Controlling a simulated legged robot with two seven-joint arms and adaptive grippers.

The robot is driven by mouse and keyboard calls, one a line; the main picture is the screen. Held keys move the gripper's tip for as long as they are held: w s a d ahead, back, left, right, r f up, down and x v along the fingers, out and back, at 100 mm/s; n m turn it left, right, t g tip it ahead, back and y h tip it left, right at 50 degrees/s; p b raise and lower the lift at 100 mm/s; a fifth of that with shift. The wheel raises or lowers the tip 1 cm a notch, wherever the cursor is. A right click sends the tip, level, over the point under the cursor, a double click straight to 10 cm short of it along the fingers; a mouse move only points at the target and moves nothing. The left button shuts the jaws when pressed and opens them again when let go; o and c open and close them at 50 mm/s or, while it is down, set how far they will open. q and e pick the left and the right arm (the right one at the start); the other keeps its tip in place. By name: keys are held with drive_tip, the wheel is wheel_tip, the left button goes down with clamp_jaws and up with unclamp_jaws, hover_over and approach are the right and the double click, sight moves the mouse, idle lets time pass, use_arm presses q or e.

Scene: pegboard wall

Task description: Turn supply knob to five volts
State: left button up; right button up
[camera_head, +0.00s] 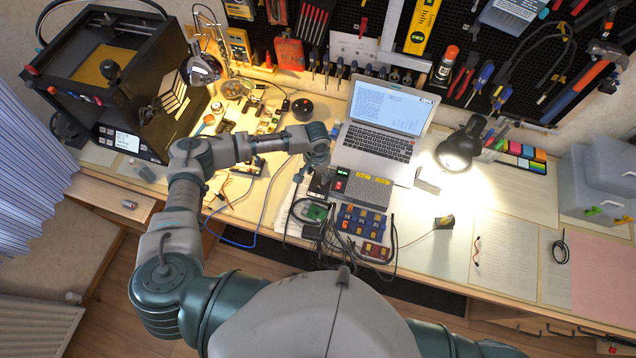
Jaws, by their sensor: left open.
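The power supply (362,188) is a grey box with a vented top on the bench, just in front of the laptop. Its left end has a dark front with small red and green lit displays (339,180). My left gripper (308,177) is at the left of this front, pointing down, close to it. The gripper is small in the picture, and I cannot tell whether it touches the supply. The knob is too small or hidden to make out, and the display digits are not readable. My right gripper is not in view.
An open laptop (382,122) stands behind the supply. Blue component bins (358,222) and black cables lie in front of it. A lit lamp (460,147) stands to the right, and a 3D printer (105,75) at the left. Paper sheets cover the bench's right side.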

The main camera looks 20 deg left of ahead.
sight(318, 185)
use_arm(q)
wheel_tip(318, 185, down, 8)
drive_tip(key=shift+r, duration=0.1)
clamp_jaws()
